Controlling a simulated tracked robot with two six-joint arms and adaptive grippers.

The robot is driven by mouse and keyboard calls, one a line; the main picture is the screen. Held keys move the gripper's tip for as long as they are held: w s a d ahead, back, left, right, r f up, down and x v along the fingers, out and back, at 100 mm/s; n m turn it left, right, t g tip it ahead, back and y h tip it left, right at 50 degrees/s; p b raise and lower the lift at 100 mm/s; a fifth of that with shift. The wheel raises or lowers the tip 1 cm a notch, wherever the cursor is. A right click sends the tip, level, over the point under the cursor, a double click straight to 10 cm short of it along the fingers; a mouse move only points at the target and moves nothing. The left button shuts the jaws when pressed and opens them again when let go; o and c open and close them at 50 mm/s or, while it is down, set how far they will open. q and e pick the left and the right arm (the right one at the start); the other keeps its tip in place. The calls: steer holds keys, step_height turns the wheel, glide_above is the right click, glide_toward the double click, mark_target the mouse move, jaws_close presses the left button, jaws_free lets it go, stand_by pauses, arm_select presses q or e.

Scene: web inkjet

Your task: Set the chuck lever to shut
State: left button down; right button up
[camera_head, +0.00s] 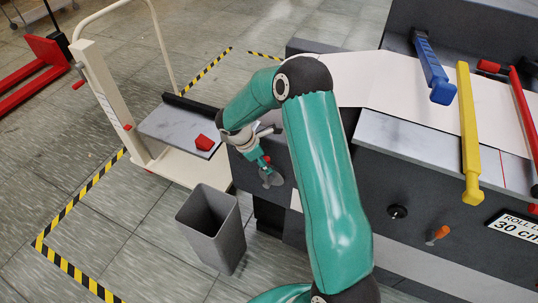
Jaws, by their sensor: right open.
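My right gripper (267,173) is at the end of my teal arm, low against the dark side of the machine (365,190). It is open, its fingers pointing down near a grey round fitting on that side. The fitting is small and partly hidden by the fingers; I cannot tell whether it is the chuck lever, or whether the fingers touch it. A short lever with an orange end (437,235) sticks out of the machine's front, to the right of my arm and apart from the gripper. My left gripper is not in view.
A grey bin (212,226) stands on the floor below the gripper. A cream lift cart (110,90) has a grey platform (165,128) with a red block (204,143). Blue (432,68), yellow (468,130) and red bars lie across the machine. A black knob (398,211) is on its front.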

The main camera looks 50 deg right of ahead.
steer(key=shift+s, duration=0.15)
steer(key=v, duration=1.2)
